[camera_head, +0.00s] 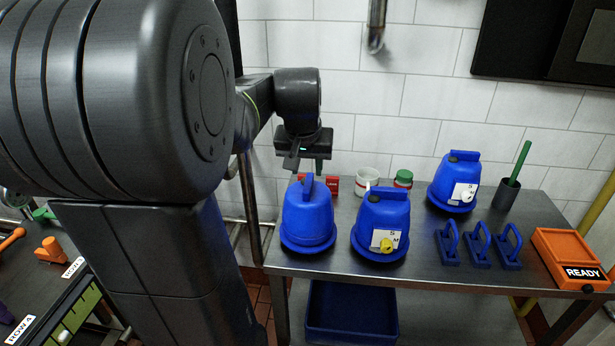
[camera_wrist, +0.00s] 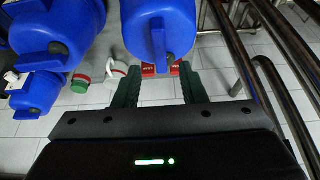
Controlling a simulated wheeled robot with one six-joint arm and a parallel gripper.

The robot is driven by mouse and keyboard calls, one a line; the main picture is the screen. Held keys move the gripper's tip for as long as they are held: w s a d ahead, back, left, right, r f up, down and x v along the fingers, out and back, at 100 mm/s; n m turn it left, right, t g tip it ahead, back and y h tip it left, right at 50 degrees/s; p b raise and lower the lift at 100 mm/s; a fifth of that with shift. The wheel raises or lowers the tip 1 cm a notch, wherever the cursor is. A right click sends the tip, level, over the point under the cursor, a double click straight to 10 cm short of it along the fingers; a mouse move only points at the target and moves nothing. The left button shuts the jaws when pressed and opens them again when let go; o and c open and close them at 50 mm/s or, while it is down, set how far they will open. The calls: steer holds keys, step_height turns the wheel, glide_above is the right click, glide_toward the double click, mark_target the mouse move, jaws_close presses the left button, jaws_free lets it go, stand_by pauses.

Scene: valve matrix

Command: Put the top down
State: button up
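Three blue bell-shaped tops stand upright on the metal table in the head view. The left top (camera_head: 307,220) is at the table's left end, with no label visible. The middle top (camera_head: 382,222) has a white label and a yellow knob, and the right top (camera_head: 456,182) has a white label. My gripper (camera_head: 305,168) is just above the left top's handle. In the wrist view, my gripper's green fingers (camera_wrist: 159,72) are spread, and the left top (camera_wrist: 158,25) lies beyond and between their tips. I see no finger closed on its handle.
Behind the tops are red blocks (camera_head: 332,184), a white cup (camera_head: 367,180) and a green-lidded jar (camera_head: 403,179). Several blue handles (camera_head: 478,245), a dark holder (camera_head: 507,194) and an orange READY tray (camera_head: 568,255) are right. A blue bin (camera_head: 350,312) is below.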

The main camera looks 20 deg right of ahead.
steer(key=v, duration=0.6)
